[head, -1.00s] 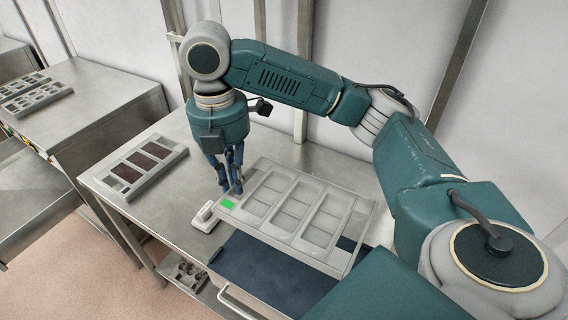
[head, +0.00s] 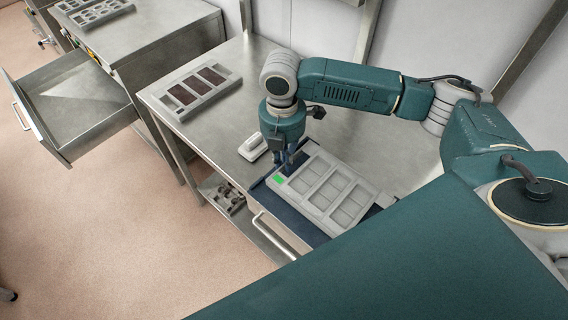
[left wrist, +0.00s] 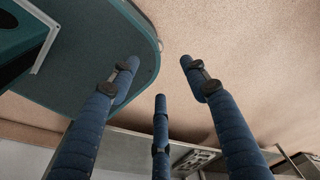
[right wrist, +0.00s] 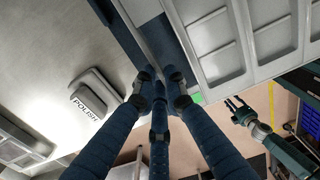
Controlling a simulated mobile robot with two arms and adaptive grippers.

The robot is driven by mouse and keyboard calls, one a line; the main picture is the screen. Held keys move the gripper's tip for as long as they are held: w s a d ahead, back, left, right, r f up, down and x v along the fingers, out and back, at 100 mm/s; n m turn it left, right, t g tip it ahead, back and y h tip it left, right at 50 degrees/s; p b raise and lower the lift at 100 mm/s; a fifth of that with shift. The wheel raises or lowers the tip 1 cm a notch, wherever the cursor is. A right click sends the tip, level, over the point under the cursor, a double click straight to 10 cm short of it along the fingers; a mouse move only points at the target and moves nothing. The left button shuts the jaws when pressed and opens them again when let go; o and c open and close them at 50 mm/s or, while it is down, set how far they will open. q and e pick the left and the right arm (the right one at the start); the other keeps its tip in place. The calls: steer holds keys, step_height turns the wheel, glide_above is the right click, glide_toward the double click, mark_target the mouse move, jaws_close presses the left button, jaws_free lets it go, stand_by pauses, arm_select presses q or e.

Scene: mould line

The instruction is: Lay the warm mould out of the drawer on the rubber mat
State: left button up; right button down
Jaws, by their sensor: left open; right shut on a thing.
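A grey mould (head: 355,193) with several rectangular cells and a green patch at its near left corner lies over the dark blue rubber mat (head: 259,196) on the bench. I cannot tell whether it rests fully on the mat. My right gripper (head: 287,166) is shut on the mould's edge near the green patch. The right wrist view shows its fingers together at the edge of the mould (right wrist: 213,42). My left gripper (left wrist: 160,80) is open and empty above the floor; it is outside the head view. An open drawer (head: 75,105) at the left looks empty.
A white block marked POLISH (head: 255,148) stands on the bench left of the mat. Another mould (head: 171,93) with dark-filled cells lies at the back left. A handle (head: 272,236) juts from the bench front. Bare steel (head: 235,118) is free between them.

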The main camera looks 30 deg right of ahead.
mark_target(285, 174)
step_height(285, 174, down, 3)
steer(key=shift+d, duration=0.1)
arm_select(q)
steer(key=s, duration=0.1)
steer(key=s+a, duration=0.1)
steer(key=s, duration=0.1)
steer(key=shift+s+r+g, duration=0.2)
steer(key=shift+g, duration=0.1)
arm_select(e)
steer(key=shift+f, duration=0.1)
steer(key=c, duration=1.9)
jaws_free()
steer(key=shift+o, duration=0.4)
arm_select(q)
steer(key=shift+w+f+b, duration=0.25)
steer(key=shift+f+b, duration=0.35)
steer(key=shift+f, duration=0.1)
steer(key=shift+w+f+b, duration=0.2)
steer(key=shift+f+b, duration=0.4)
steer(key=shift+f, duration=0.1)
arm_select(e)
step_height(285, 174, up, 12)
steer(key=shift+w, duration=0.1)
